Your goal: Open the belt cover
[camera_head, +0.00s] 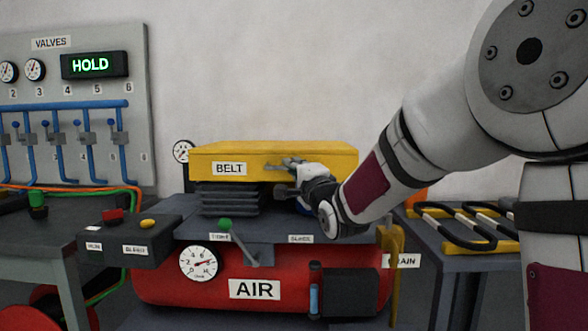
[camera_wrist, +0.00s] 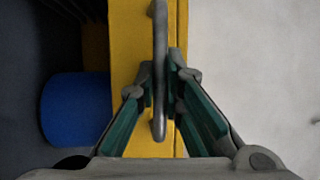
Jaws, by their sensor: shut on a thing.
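The belt cover (camera_head: 270,160) is a yellow box labelled BELT on top of the red compressor in the head view. Its yellow face (camera_wrist: 130,60) also fills the middle of the wrist view. A grey bar handle (camera_wrist: 159,70) is mounted on the cover. My gripper (camera_head: 290,163) reaches the cover's front from the right. In the wrist view the gripper's fingers (camera_wrist: 160,88) are on either side of the handle and closed on it. The cover looks level and sits over the dark finned block. The head view partly hides the fingers behind my wrist.
The red AIR tank (camera_head: 165,285) with a gauge and a green-knobbed lever (camera_head: 226,226) is below the cover. A button box (camera_head: 128,235) stands left, a rack of bars (camera_head: 470,225) right. A blue cylinder (camera_wrist: 75,108) shows beside the cover in the wrist view.

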